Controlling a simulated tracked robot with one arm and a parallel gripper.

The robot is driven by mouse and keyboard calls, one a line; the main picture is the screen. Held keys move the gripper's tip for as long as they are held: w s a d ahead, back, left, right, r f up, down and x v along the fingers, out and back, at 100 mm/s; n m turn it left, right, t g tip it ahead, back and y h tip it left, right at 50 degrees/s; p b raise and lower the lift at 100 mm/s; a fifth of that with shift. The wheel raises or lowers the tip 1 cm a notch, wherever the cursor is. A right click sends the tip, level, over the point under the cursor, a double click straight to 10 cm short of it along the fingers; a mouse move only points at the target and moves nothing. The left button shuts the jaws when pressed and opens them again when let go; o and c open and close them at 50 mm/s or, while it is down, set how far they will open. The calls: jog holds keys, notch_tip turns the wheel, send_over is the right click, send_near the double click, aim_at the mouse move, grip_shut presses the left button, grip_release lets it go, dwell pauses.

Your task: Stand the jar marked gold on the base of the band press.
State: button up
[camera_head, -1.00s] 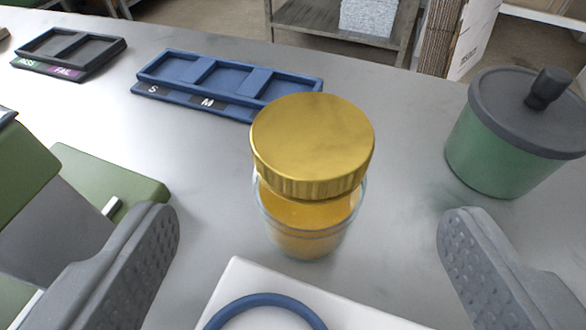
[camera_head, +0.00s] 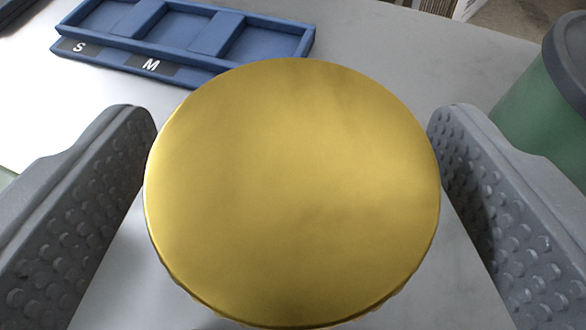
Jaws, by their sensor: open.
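The jar with the gold lid (camera_head: 293,190) fills the middle of the view, seen from almost straight above. Its lid hides its glass body and what it stands on. My gripper (camera_head: 290,200) is open, with one grey studded finger on each side of the lid. The band press cannot be made out in this view.
A blue tray (camera_head: 70,52) with compartments marked S and M lies behind the jar to the left. A green canister (camera_head: 540,115) with a dark lid stands at the right edge.

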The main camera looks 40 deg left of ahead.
jog(key=shift+w, duration=0.1)
jog(key=shift+c, duration=0.2)
jog(key=c, duration=1.4)
notch_tip(320, 180, up, 10)
jog(key=shift+p, duration=0.45)
jog(key=shift+d+m+t+h, duration=0.3)
jog(key=shift+d+m, duration=0.1)
jog(key=shift+d, duration=0.05)
jog(key=s+d+r+m+h+b, duration=0.1)
jog(key=d+m+h, duration=0.2)
jog(key=d, duration=0.3)
jog(key=s+d+r+m+t+h+b, duration=0.1)
jog(key=s+d+m+h, duration=0.1)
jog(key=d, duration=0.4)
jog(key=s+d+r+m+h+b, duration=0.1)
jog(key=s+d+m+h, duration=0.1)
jog(key=d+m+h, duration=0.2)
jog(key=shift+d+m+t+h+b, duration=0.35)
jog(key=shift+d+h, duration=0.75)
jog(key=shift+d, duration=0.4)
